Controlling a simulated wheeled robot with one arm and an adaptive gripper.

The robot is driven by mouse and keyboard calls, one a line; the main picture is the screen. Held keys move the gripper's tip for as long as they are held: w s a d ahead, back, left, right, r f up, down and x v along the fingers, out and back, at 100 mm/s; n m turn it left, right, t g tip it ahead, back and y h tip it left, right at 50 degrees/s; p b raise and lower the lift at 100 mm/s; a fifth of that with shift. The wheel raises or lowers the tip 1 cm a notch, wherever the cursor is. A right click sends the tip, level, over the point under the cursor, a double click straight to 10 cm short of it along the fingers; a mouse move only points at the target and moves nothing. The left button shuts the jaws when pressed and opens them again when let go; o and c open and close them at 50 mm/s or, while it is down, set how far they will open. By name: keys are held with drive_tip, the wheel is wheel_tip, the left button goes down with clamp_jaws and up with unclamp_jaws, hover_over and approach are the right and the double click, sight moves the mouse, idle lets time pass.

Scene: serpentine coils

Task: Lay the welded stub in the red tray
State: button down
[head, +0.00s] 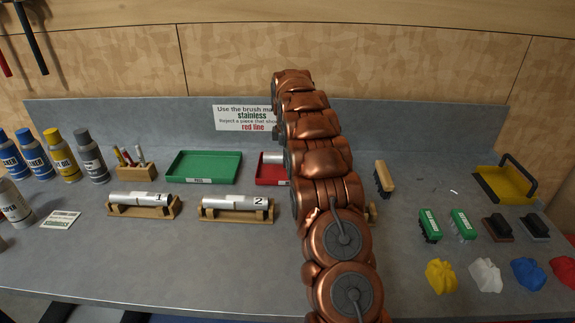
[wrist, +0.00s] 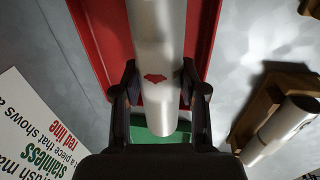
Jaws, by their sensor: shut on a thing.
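A silver welded stub (wrist: 158,55) with a red mark on it is between the two fingers of my gripper (wrist: 158,84) in the wrist view. The gripper is shut on it. The stub is over the red tray (wrist: 90,32); I cannot tell whether it touches the tray floor. In the head view the red tray (head: 265,179) is partly hidden by my coiled arm, and the end of the stub (head: 273,157) shows over its back part. My gripper is hidden there behind the arm.
A green tray (head: 204,181) stands left of the red tray. Wooden cradles hold stub 1 (head: 140,199) and stub 2 (head: 234,203) in front. A sign (head: 243,118) is on the back panel. Bottles stand at left; a brush (head: 383,177), sponges and cloths lie at right.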

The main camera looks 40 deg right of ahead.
drive_tip(key=shift+f+p, duration=0.65)
drive_tip(key=shift+f, duration=1.15)
drive_tip(key=shift+f+b, duration=0.3)
drive_tip(key=shift+f, duration=0.1)
drive_tip(key=shift+f, duration=0.2)
drive_tip(key=c, duration=0.6)
unclamp_jaws()
drive_tip(key=shift+c, duration=0.2)
